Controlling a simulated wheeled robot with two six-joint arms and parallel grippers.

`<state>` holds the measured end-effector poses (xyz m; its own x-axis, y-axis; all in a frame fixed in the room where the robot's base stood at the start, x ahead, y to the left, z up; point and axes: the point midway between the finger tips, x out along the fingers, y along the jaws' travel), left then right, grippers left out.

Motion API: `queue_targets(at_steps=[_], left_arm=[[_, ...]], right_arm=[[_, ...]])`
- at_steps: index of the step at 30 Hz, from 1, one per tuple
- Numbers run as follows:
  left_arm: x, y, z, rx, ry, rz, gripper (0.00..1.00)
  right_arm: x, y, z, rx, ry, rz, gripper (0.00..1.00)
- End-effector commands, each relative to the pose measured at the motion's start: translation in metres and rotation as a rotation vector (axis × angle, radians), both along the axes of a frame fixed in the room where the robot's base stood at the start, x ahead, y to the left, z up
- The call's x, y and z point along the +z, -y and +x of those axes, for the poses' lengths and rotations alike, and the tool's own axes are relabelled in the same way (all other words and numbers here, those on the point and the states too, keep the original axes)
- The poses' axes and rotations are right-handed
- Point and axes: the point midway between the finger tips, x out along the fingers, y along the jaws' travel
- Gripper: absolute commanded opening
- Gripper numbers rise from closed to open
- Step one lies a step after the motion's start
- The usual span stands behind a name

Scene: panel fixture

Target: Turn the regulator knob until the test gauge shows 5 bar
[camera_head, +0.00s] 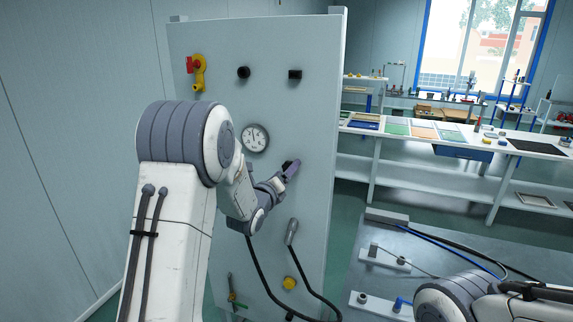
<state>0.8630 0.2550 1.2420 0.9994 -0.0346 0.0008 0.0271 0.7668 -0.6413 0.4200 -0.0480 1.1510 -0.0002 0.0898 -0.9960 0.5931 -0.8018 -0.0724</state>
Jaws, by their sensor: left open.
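The round white gauge (255,138) is on the upright panel, just right of my left arm's upper joint. Its dial is too small to read. My left gripper (292,168) is open in front of the panel, below and right of the gauge. I cannot tell whether it touches anything, and it may hide a part behind it. No part is clearly marked as the regulator knob. A round black knob (243,72) is above the gauge, and a yellow round part (289,283) is low on the panel. My right arm shows at lower right, its gripper out of view.
The grey panel (300,110) also bears a yellow valve with a red handle (193,66), a square black part (295,75) and a grey handle with a black hose (292,232). A long white bench (400,172) stands at back right. A fixture table (350,262) is at lower right.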

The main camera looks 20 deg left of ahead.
Motion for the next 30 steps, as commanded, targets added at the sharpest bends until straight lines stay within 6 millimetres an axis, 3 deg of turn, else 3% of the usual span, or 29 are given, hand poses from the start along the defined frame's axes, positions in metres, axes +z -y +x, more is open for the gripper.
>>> queue_targets(at_steps=[4, 12, 14, 18, 19, 30], left_arm=[[0.0, 0.001, 0.01, 0.0, -0.001, 0.0, 0.81], [-0.001, 0.0, 0.011, 0.0, -0.001, -0.001, 0.81], [-0.001, 0.001, 0.011, 0.0, -0.001, -0.001, 0.62], [-0.001, 0.0, 0.011, 0.0, -0.001, -0.001, 0.08], [-0.001, 0.001, 0.011, 0.0, -0.001, -0.001, 0.0], [-0.003, 0.0, 0.011, 0.0, 0.0, -0.059, 0.0]], right_arm=[[0.005, 0.0, 0.0, 0.0, 0.0, 0.0, 0.81], [0.005, 0.0, 0.0, 0.0, 0.0, 0.0, 0.81], [0.005, 0.0, 0.0, 0.0, 0.0, 0.0, 0.81], [0.005, 0.0, 0.0, 0.0, 0.0, 0.0, 0.81], [0.005, 0.0, 0.0, 0.0, 0.0, 0.0, 0.81], [-0.008, 0.0, 0.0, 0.0, 0.0, 0.0, 0.81]])
